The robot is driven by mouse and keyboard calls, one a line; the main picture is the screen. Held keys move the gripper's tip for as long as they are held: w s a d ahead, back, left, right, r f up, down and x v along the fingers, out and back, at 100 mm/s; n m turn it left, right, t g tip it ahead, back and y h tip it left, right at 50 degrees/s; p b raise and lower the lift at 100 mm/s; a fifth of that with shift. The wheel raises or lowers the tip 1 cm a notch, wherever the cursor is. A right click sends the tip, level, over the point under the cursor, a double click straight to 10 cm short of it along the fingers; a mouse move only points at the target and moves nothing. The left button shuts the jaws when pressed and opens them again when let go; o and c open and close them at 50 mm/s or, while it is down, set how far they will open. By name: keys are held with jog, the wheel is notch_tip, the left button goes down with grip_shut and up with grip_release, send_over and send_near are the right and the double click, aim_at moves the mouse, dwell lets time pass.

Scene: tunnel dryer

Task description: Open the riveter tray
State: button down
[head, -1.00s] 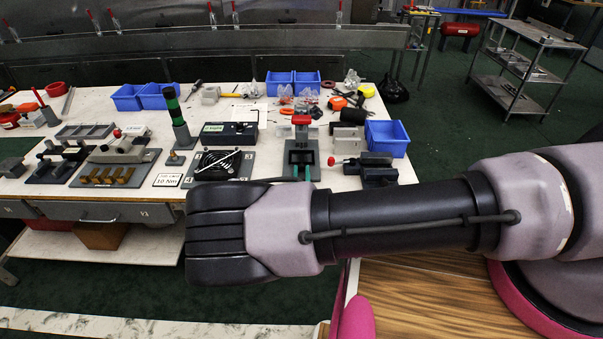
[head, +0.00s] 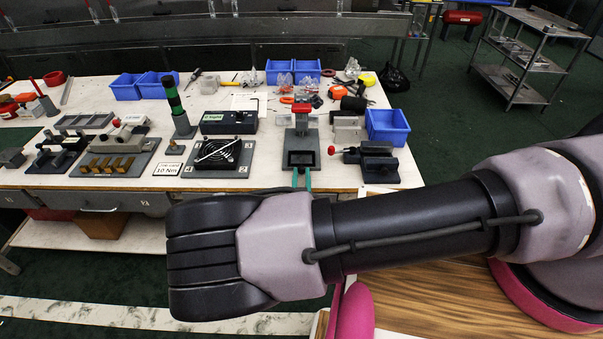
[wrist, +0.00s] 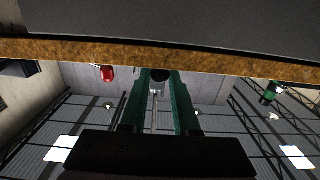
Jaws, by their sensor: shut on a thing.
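The riveter (head: 302,130) is a grey device with a red part on top, standing near the table's front edge. Its tray (head: 301,159) is a dark, grey-rimmed rectangle at its near side and appears slid out toward me. My gripper (head: 301,182) points at the riveter; its green fingers reach up to the tray's front, and the hand hangs before the table edge. In the wrist view, my gripper (wrist: 160,84) is shut on a dark round knob (wrist: 160,75). The knob's join to the tray is hidden there.
A red-knobbed clamp-like device (head: 372,163) stands close right of the riveter. A grey fixture with a black round part (head: 218,153) stands to its left. The table edge (wrist: 230,64) runs close past my fingers. Blue bins (head: 387,127) stand farther back.

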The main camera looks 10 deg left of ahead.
jog(key=c, duration=0.7)
grip_release()
jog(key=v, duration=1)
jog(key=shift+s, duration=0.4)
